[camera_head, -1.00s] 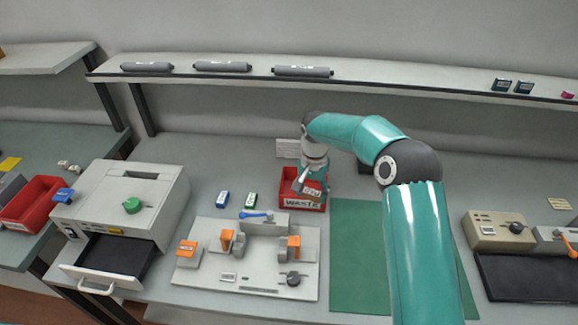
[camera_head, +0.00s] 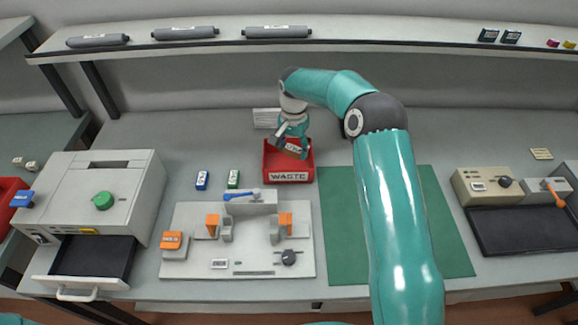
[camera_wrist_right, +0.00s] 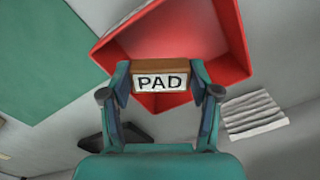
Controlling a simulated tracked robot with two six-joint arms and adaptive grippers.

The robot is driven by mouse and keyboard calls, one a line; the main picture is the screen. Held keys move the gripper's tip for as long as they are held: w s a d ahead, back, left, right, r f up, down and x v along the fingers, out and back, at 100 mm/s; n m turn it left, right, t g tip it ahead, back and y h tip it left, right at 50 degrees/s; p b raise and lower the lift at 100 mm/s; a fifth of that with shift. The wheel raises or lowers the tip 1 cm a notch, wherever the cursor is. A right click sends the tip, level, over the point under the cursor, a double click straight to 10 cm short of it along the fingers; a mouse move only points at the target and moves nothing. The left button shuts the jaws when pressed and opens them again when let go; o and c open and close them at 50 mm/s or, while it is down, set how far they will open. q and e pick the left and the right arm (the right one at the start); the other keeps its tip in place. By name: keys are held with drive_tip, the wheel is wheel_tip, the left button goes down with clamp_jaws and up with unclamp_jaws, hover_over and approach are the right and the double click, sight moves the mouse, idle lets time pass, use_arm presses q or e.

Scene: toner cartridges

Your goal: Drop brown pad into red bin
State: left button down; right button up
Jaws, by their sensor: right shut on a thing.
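The brown pad (camera_wrist_right: 160,65), with a white label reading "PAD", is held between the fingers of my right gripper (camera_wrist_right: 162,80) in the right wrist view. The red bin (camera_head: 289,176), labelled "WASTE", stands on the bench at the middle of the head view. Its red wall also shows in the right wrist view (camera_wrist_right: 226,30). My right gripper (camera_head: 288,147) is over the bin's opening in the head view. The pad appears over the bin's inside. My left gripper is not in view.
A grey fixture (camera_head: 190,262) with orange clamps stands in front of the bin. A green mat (camera_head: 340,235) lies to the right. A shelf (camera_head: 380,48) with grey cylinders runs behind.

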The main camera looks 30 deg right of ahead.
drive_tip(key=shift+f, duration=0.3)
drive_tip(key=o, duration=1)
drive_tip(key=shift+r, duration=0.15)
wheel_tip(320, 180, up, 12)
drive_tip(key=shift+f, duration=0.15)
